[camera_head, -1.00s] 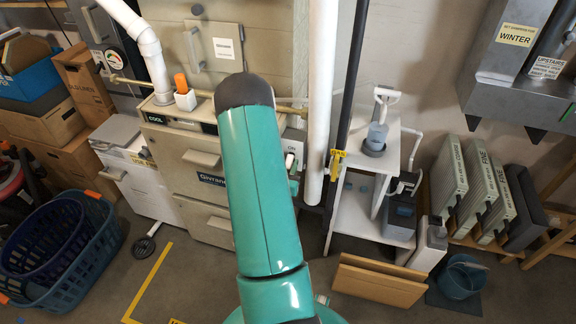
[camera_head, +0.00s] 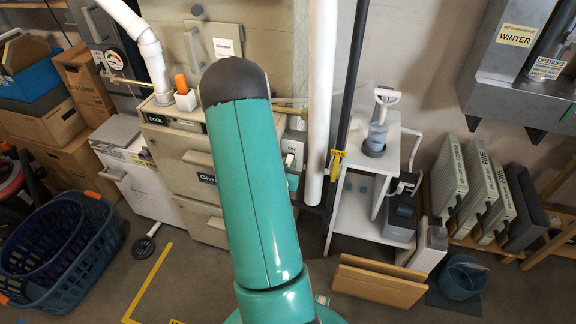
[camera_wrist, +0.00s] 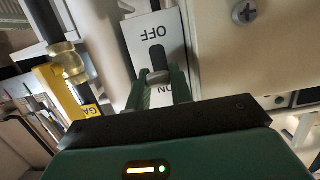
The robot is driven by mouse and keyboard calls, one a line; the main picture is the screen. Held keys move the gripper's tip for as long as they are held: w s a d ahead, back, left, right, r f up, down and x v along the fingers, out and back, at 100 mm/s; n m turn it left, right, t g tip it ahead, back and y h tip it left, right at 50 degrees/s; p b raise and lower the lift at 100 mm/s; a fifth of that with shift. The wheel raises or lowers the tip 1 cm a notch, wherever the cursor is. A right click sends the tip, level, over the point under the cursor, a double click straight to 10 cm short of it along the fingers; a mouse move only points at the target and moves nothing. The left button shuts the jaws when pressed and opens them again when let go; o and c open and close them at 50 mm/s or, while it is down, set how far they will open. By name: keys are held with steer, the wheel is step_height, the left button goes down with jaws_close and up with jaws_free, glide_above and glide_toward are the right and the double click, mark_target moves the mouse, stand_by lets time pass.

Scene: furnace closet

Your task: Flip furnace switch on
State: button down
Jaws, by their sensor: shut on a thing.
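The furnace (camera_head: 190,150) is a beige cabinet marked Givran, partly hidden behind my teal arm in the head view. Its white switch plate (camera_head: 294,147) shows just right of my arm. In the wrist view the switch plate (camera_wrist: 150,32) carries the word OFF above a dark slot and ON near my fingers. My gripper (camera_wrist: 159,86) has its two green fingers at the ON end of the plate. They are shut on the small switch lever (camera_wrist: 158,76), whose tip shows between them. The lever's exact position is partly hidden by the fingers. The head view mostly hides my gripper.
A white pipe (camera_head: 320,100) and a dark gas pipe with a yellow tag (camera_head: 336,160) run close to the right of the switch. A white shelf stand (camera_head: 350,215) stands beyond them. A blue basket (camera_head: 90,250) sits at left. Floor ahead is partly clear.

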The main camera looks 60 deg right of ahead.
mark_target(290, 158)
step_height(290, 158, up, 2)
steer(key=y, duration=0.5)
steer(key=shift+w+r+g, duration=0.1)
steer(key=shift+r+g, duration=0.05)
steer(key=shift+g, duration=0.25)
steer(key=shift+d+r+g+y, duration=0.2)
steer(key=shift+r+y, duration=0.1)
steer(key=shift+y, duration=0.8)
steer(key=shift+d+r+g+y, duration=0.15)
steer(key=shift+r+y, duration=0.1)
steer(key=shift+y, duration=0.85)
steer(key=c, duration=1.5)
jaws_free()
steer(key=shift+r, duration=0.15)
steer(key=shift+v, duration=6.8)
